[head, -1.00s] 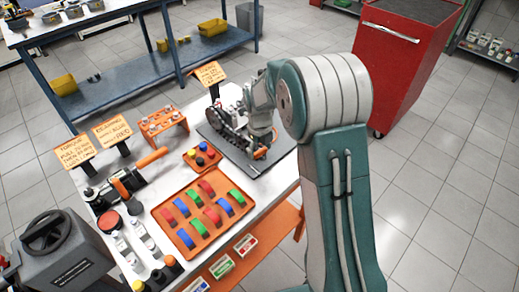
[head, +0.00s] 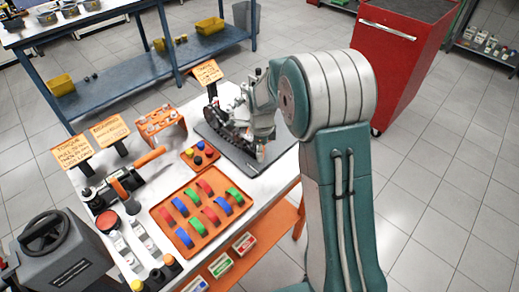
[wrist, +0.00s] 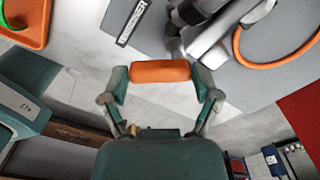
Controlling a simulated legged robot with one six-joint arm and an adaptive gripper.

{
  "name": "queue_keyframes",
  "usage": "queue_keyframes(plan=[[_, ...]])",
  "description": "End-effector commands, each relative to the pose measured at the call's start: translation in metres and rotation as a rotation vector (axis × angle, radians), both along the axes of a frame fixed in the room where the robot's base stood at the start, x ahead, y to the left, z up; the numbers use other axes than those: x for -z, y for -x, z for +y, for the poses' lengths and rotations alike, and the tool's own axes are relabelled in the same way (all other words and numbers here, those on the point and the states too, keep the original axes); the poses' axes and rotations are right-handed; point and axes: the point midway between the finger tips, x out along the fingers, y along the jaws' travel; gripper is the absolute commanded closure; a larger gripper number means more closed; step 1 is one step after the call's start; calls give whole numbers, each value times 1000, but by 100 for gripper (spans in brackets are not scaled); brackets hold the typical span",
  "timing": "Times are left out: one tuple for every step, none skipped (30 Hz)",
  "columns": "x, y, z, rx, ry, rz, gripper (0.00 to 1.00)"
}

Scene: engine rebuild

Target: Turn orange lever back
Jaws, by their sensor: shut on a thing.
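The orange lever (wrist: 160,72) shows as a thick orange grip in the wrist view. My gripper (wrist: 161,80) is shut on it, with one finger at each end of the grip. In the head view my gripper (head: 262,148) is low over the right part of the dark grey base plate (head: 240,158), beside the engine (head: 222,122). My gripper and wrist hide the lever there. Part of the engine is behind my arm.
An orange tray (head: 190,243) with red, green and blue curved pieces lies to the left. A small orange tray (head: 192,167) with coloured knobs is near the plate. A red cabinet (head: 398,70) stands behind at right. Orange-grip tools lie further left.

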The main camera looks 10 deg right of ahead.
Motion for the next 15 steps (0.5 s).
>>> queue_keyframes(plan=[[2, 1, -2, -44, 1, 4, 68], [2, 1, -2, -72, 1, 4, 68], [2, 2, -3, -110, 1, 4, 68], [2, 2, -3, -138, 1, 4, 68], [2, 2, -4, -167, 1, 4, 68], [2, 2, -5, -204, 1, 4, 68], [2, 2, -5, -233, 1, 4, 68], [2, 2, -6, -261, 0, 3, 68], [2, 2, -6, -299, 0, 3, 68], [2, 2, -7, -327, 0, 3, 68], [2, 2, -7, -356, 0, 3, 68], [2, 2, -8, -394, 0, 3, 68], [2, 2, -9, -423, 0, 3, 68], [2, 2, -9, -451, 0, 2, 68], [2, 2, -10, -490, 0, 3, 68]])
